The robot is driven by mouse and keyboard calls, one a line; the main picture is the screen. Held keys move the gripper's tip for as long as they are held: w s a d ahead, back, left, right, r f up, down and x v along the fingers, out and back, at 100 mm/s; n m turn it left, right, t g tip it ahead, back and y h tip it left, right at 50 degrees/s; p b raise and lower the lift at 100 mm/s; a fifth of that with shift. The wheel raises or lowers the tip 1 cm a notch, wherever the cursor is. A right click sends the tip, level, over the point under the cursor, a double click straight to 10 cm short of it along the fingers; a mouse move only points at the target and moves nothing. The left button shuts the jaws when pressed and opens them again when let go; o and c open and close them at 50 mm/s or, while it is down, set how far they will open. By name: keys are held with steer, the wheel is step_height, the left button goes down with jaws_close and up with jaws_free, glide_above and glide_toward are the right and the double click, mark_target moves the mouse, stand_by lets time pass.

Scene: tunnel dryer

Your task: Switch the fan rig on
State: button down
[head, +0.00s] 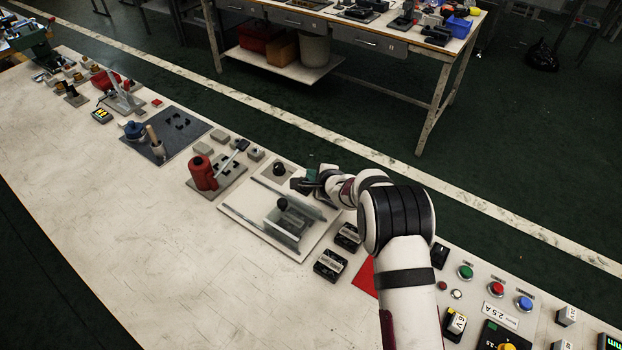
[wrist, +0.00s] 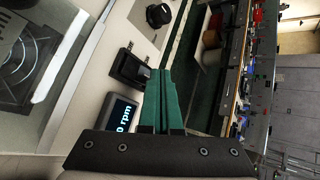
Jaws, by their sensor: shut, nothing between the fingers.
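The fan rig (head: 241,222) is a pale plate with a clear-walled housing (head: 288,232) on the bench. In the wrist view, part of a dark fan (wrist: 22,55) shows at the left. A black rocker switch (wrist: 130,70) is set in the rig's panel between a round black knob (wrist: 158,15) and a small display (wrist: 121,113) reading "0 rpm". The knob also shows in the head view (head: 279,168). My gripper (wrist: 160,76) has green fingers, shut and empty, beside the switch in the picture; contact cannot be told.
A red cylinder device (head: 203,172) with a lever stands left of the rig. A panel with green, red and blue buttons (head: 496,289) is at the right. The bench's front left is clear.

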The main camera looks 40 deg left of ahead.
steer(key=shift+f, duration=0.1)
stand_by(0.5)
steer(key=shift+w+f, duration=0.1)
steer(key=shift+f, duration=0.2)
steer(key=shift+w+f, duration=0.15)
steer(key=shift+f, duration=0.2)
stand_by(0.4)
steer(key=shift+r, duration=0.1)
steer(key=shift+s+r, duration=0.25)
steer(key=shift+r, duration=0.45)
steer(key=shift+s+r, duration=0.25)
steer(key=shift+r, duration=0.55)
steer(key=shift+s+r, duration=0.3)
steer(key=shift+r, duration=0.45)
steer(key=shift+s+r, duration=0.25)
steer(key=shift+r, duration=0.55)
